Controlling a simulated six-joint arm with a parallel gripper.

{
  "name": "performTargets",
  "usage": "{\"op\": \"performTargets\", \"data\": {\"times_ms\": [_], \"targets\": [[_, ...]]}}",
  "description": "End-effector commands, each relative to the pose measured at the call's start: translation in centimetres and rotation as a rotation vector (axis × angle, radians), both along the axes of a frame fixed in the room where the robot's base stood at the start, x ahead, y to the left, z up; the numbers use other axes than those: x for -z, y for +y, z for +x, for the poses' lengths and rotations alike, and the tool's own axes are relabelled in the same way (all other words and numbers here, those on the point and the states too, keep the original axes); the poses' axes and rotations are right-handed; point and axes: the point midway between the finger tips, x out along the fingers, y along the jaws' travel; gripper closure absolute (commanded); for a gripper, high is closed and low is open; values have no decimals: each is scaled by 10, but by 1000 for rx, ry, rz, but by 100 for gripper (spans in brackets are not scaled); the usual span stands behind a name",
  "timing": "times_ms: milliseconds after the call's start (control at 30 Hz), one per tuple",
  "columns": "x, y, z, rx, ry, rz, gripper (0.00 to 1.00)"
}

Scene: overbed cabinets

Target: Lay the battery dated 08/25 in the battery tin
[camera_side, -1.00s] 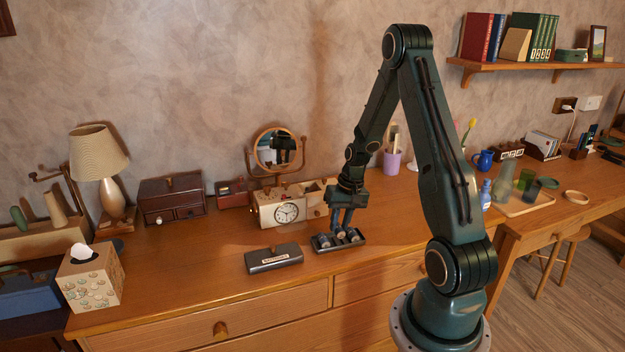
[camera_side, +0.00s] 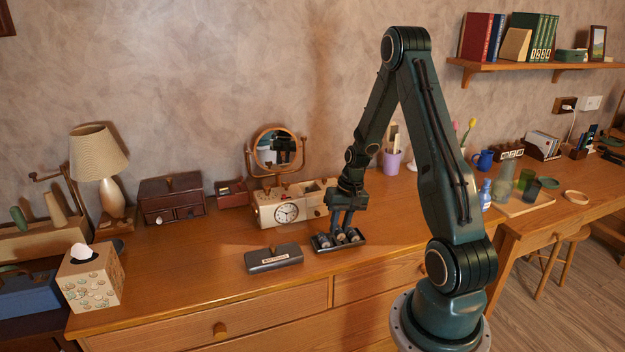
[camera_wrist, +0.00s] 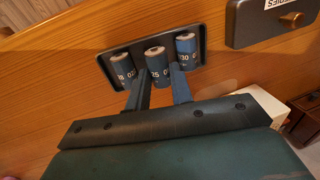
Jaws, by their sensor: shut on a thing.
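Three blue-and-grey batteries lie side by side in a dark tray (camera_wrist: 112,67), which also shows in the side view (camera_side: 322,249). The middle battery (camera_wrist: 157,66) shows "25" in its print. The left battery (camera_wrist: 123,70) has print I cannot read fully, and the right battery (camera_wrist: 187,48) shows "30". My gripper (camera_wrist: 160,80) is shut on the middle battery, which is still in the tray; in the side view my gripper (camera_side: 342,228) points down over the tray. The dark grey battery tin (camera_side: 273,262) stands left of the tray, lid on, with a knob (camera_wrist: 291,20).
A tissue box (camera_side: 90,278) is at the left. The desk between tissue box and tin is clear.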

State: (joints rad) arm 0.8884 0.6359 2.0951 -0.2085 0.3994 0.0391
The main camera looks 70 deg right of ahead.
Motion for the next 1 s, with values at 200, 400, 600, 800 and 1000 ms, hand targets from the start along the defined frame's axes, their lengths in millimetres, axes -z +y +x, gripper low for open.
{"op": "performTargets", "data": {"times_ms": [200, 400, 600, 800, 1000], "targets": [[4, 0, 0, 0, 1, 1, 100], [5, 0, 0, 0, 1, 1, 100], [5, 0, 0, 0, 1, 1, 100], [5, 0, 0, 0, 1, 1, 100], [7, 0, 0, 0, 1, 1, 100]]}}
